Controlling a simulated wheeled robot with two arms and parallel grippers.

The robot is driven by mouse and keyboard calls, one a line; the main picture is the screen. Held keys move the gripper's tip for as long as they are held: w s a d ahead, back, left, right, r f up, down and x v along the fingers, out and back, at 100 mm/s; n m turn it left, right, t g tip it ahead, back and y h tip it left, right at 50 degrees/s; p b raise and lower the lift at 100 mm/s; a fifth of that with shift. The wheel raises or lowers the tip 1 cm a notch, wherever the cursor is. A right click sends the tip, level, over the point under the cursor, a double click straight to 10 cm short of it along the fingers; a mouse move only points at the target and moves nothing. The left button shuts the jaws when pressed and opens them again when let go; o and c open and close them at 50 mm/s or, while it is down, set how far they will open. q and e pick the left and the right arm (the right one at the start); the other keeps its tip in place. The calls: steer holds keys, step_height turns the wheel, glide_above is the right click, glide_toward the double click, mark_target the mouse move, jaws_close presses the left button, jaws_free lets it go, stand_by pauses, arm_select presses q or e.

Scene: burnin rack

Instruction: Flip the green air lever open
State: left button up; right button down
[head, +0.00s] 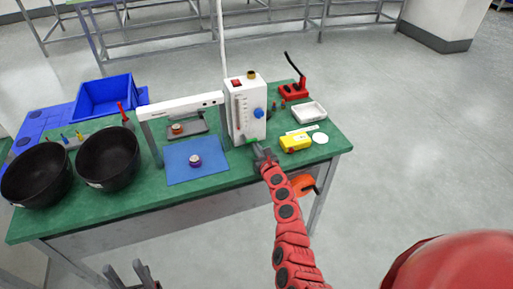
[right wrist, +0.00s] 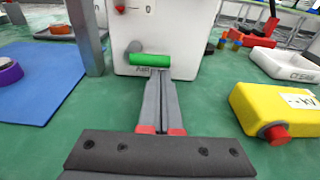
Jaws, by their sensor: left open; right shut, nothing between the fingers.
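The green air lever (right wrist: 150,61) lies level, low on the front of the white box (right wrist: 180,40), beside a grey round knob and above partly hidden lettering. In the head view the lever (head: 252,141) is a small green spot at the foot of the white box (head: 246,110). My right gripper (right wrist: 161,76) is shut and empty, its fingertips right at or just below the lever; I cannot tell if they touch. It also shows in the head view (head: 263,152). My left gripper (head: 132,275) is open and empty, low in front of the table.
A yellow block with a red knob (right wrist: 275,105) and a white tray (right wrist: 285,65) stand to the right. A metal post (right wrist: 86,35) and a blue mat (right wrist: 40,92) are to the left. Black bowls (head: 107,158) stand further left on the green table (head: 220,185).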

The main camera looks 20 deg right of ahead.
mark_target(248, 127)
steer(key=shift+d+r+n+h, duration=0.15)
steer(key=shift+r+n+h, duration=0.2)
steer(key=shift+n, duration=0.75)
steer(key=shift+r+n+p, duration=0.35)
steer(key=shift+n+p, duration=0.05)
steer(key=shift+n, duration=0.4)
steer(key=r+n, duration=0.1)
steer(key=n, duration=0.1)
steer(key=n+h, duration=0.1)
steer(key=n, duration=0.1)
steer(key=shift+r+t, duration=0.3)
steer(key=shift+r, duration=0.05)
steer(key=n, duration=0.2)
steer(key=a+r+n+b, duration=0.1)
steer(key=n, duration=0.1)
steer(key=shift+h, duration=0.25)
steer(key=shift+a+r+n+t+b, duration=0.15)
steer(key=shift+a+r+n+b, duration=0.05)
steer(key=shift+n, duration=0.65)
steer(key=shift+a+r+n+t+b, duration=0.15)
steer(key=shift+r+n+t+b, duration=0.1)
steer(key=shift+n, duration=0.55)
steer(key=shift+a+r+n+t+b, duration=0.1)
steer(key=shift+a+r+n+b, duration=0.1)
steer(key=shift+n, duration=0.65)
steer(key=shift+s+a, duration=0.1)
